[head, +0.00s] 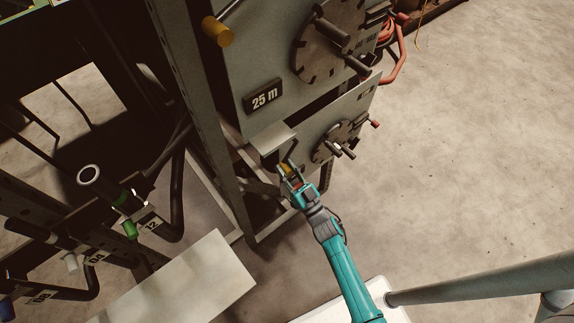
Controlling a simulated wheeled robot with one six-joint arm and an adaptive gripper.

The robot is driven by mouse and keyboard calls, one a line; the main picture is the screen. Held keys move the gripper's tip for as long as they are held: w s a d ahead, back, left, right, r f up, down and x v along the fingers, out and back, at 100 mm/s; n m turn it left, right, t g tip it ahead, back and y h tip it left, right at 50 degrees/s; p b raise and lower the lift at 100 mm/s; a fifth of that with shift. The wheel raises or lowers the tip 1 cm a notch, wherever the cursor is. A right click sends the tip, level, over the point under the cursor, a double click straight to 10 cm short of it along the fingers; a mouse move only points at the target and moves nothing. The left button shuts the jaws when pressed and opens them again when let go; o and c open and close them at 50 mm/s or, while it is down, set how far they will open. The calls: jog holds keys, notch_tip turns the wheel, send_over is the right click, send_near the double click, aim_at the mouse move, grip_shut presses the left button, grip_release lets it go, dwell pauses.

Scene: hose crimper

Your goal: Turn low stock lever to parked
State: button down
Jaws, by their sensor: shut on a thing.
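My gripper (290,172) is at the end of the teal arm, at the lower left of the lower grey panel (357,117). Its fingers are shut on a small yellow part, which I take to be the low stock lever's handle (286,168). The fingers hide most of this handle, and the lever's angle is hard to tell. A grey hood (272,137) sits just above it. No label reading parked is legible.
The upper panel has another lever with a yellow knob (217,32), a large dial (325,45) and a "25 m" sign (263,96). A smaller dial (335,142) is right of my gripper. A rack with hoses (170,200) stands left. The floor (480,150) at right is clear.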

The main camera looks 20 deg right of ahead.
jog(key=shift+w+d+f, duration=0.1)
jog(key=shift+w+d, duration=0.05)
jog(key=shift+d, duration=0.35)
jog(key=c, duration=1)
grip_release()
jog(key=shift+s+d+f, duration=0.1)
jog(key=shift+s+f, duration=0.25)
jog(key=shift+s, duration=0.15)
jog(key=v, duration=1.1)
jog(key=shift+w, duration=0.1)
